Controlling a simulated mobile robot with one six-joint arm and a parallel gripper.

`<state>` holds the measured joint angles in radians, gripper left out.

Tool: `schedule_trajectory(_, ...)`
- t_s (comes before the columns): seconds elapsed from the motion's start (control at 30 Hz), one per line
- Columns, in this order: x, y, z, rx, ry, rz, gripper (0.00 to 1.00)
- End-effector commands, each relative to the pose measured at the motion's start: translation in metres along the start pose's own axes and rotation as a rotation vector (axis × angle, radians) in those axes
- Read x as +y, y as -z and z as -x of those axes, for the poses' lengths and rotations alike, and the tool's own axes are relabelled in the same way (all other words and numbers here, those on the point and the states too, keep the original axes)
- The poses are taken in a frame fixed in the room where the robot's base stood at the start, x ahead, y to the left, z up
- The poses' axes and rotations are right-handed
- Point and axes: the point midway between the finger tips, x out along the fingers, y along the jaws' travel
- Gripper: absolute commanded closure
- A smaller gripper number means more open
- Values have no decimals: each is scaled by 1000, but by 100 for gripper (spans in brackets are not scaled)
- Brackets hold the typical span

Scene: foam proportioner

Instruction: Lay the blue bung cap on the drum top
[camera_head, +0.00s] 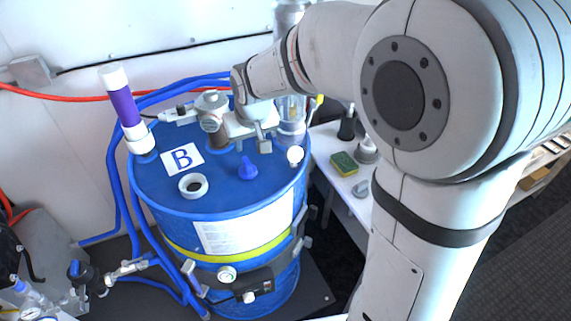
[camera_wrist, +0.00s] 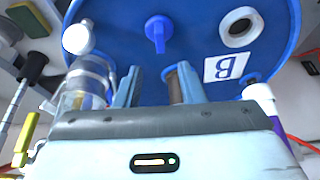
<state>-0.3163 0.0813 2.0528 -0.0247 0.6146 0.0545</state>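The blue drum (camera_head: 225,205) stands upright, and its round blue top also fills the upper part of the wrist view (camera_wrist: 185,52). A small blue piece with a narrow stem, which looks like the bung cap (camera_head: 248,169), is on the drum top, right of the "B" label. In the wrist view the bung cap (camera_wrist: 157,32) shows beyond my fingertips, apart from them. My gripper (camera_head: 253,144) is over the back part of the drum top. In the wrist view its two fingers (camera_wrist: 155,80) are spread, with nothing held between them.
A white ring (camera_head: 193,186) lies around an opening near the front. A white-and-purple tube (camera_head: 122,108) stands at the left rim, a metal fitting (camera_head: 212,108) at the back. A white knob (camera_head: 295,155) is at the right. A side table holds a green-yellow sponge (camera_head: 344,163).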

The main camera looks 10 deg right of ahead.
Motion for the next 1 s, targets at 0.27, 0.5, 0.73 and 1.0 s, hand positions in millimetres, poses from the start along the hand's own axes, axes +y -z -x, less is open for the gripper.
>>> schedule_trajectory(0.27, 36, -48, 44, -20, -29, -69, 64)
schedule_trajectory(0.5, 75, -153, 97, -70, -73, -187, 64)
schedule_trajectory(0.73, 82, -216, 114, -103, -93, -254, 64)
schedule_trajectory(1.0, 82, -226, 115, -110, -95, -264, 64)
